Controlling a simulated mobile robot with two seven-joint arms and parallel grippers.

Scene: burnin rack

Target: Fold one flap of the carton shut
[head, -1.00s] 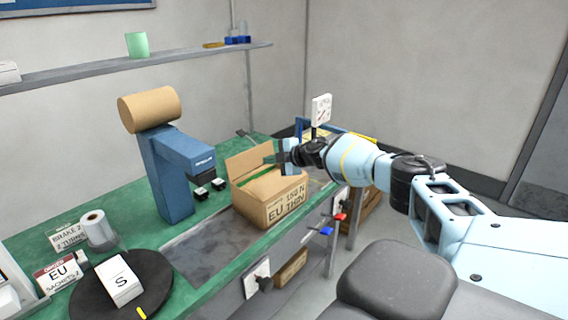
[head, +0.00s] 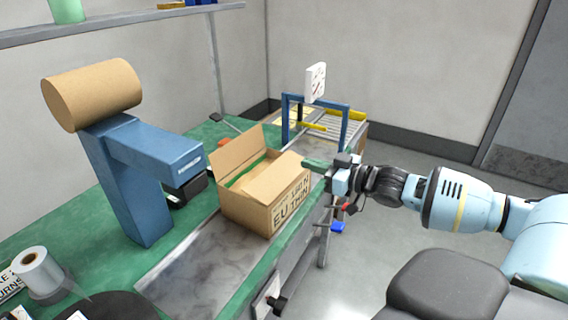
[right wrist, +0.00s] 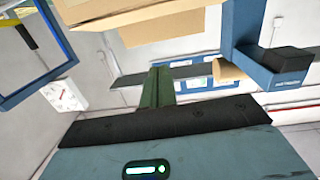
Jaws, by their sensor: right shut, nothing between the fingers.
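The carton (head: 239,208) is a brown box marked "EU THIN" on the metal strip of the bench. Its back-left flap (head: 237,148) stands up. A tan panel lies over the right part of its top, and green shows inside through the opening at left. My right gripper (head: 317,165) is shut and empty, just right of the carton's upper right edge; whether it touches is unclear. In the right wrist view its green fingers (right wrist: 157,88) point toward the carton's underside or side (right wrist: 165,27), seen at the top. My left gripper is out of view.
A blue machine (head: 140,190) with a tan roll (head: 92,95) stands left of the carton. A blue frame (head: 318,101) with a white dial sign (head: 316,82) and a roller conveyor (head: 346,125) are behind. A label roll (head: 40,270) is at lower left.

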